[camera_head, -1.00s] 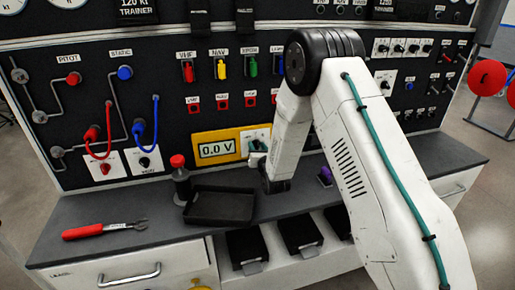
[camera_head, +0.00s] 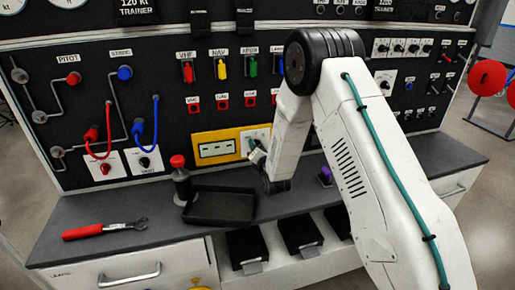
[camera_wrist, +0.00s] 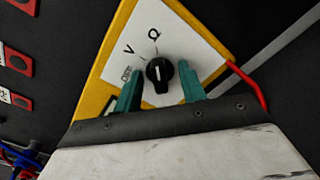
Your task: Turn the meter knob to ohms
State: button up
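The meter is yellow, with a display (camera_head: 216,148) that shows dash-like marks too small to read. Its black knob (camera_wrist: 160,74) sits on a white plate (camera_wrist: 193,50) in the wrist view. The knob's white mark points up the picture, towards the Ω label (camera_wrist: 154,34) and away from the V label (camera_wrist: 128,50). My gripper (camera_wrist: 160,80) has its two green fingers on either side of the knob, with visible gaps, so it looks open. In the head view my gripper (camera_head: 257,152) is at the meter's right part and hides the knob.
A black tray (camera_head: 220,222), a red-topped dark bottle (camera_head: 181,180) and a red-handled wrench (camera_head: 104,229) are on the grey bench below. Red and blue hoses (camera_head: 156,125) hang from the panel at left. A red lead (camera_wrist: 250,85) runs beside the meter.

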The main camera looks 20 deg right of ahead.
jog(key=shift+o, duration=0.8)
jog(key=shift+s, duration=2.5)
